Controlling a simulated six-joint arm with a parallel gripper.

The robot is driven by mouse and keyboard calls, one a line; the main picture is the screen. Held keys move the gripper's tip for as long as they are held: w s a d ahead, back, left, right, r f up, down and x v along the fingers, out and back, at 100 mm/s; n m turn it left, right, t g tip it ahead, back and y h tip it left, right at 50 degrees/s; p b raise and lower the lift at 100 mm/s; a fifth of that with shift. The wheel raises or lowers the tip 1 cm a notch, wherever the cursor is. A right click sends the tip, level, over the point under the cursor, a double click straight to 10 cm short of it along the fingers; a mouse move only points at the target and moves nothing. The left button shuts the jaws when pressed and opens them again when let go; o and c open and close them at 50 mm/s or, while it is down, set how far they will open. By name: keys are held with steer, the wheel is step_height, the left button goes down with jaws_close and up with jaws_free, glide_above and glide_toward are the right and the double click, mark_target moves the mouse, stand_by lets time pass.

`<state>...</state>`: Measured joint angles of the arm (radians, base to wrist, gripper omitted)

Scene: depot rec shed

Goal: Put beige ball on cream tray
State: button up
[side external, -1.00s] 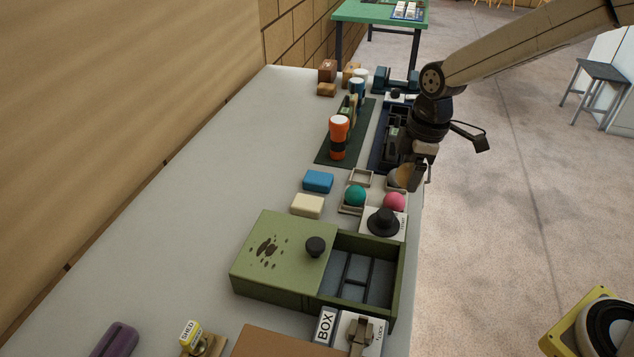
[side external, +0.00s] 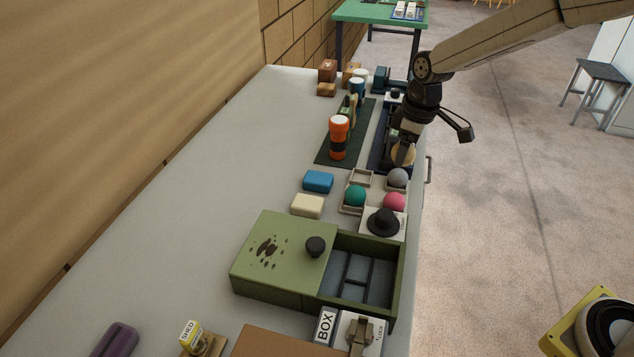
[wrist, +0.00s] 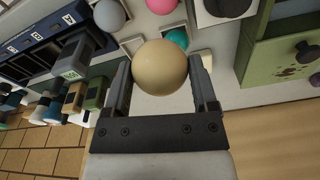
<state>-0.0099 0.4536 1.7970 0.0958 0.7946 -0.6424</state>
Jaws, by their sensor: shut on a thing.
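My gripper (side external: 404,150) is shut on the beige ball (wrist: 160,68), which sits between its two fingers in the wrist view. In the side view the ball (side external: 403,157) is held up near the right edge of the table, behind the grey ball. A small square cream tray (side external: 361,177) stands empty on the table, to the left of the grey ball. In the wrist view this tray (wrist: 132,45) is partly hidden by the held ball.
A teal ball (side external: 355,196), a pink ball (side external: 394,201) and a grey ball (side external: 397,177) stand close around the empty tray. A blue block (side external: 318,181) and a cream block (side external: 307,205) lie left. A green box (side external: 280,255) is in front; an orange cylinder (side external: 339,140) stands behind.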

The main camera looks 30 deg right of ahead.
steer(key=shift+w+a+f, duration=0.1)
steer(key=shift+w+f, duration=1.3)
steer(key=shift+w, duration=0.55)
steer(key=shift+w+f, duration=1.45)
steer(key=shift+w, duration=0.5)
steer(key=shift+w+a+f, duration=0.1)
steer(key=shift+w+f, duration=1.3)
steer(key=shift+w, duration=0.55)
steer(key=shift+w+f, duration=0.3)
steer(key=shift+f, duration=1.55)
steer(key=shift+f, duration=0.55)
steer(key=o, duration=1.3)
steer(key=shift+c, duration=0.2)
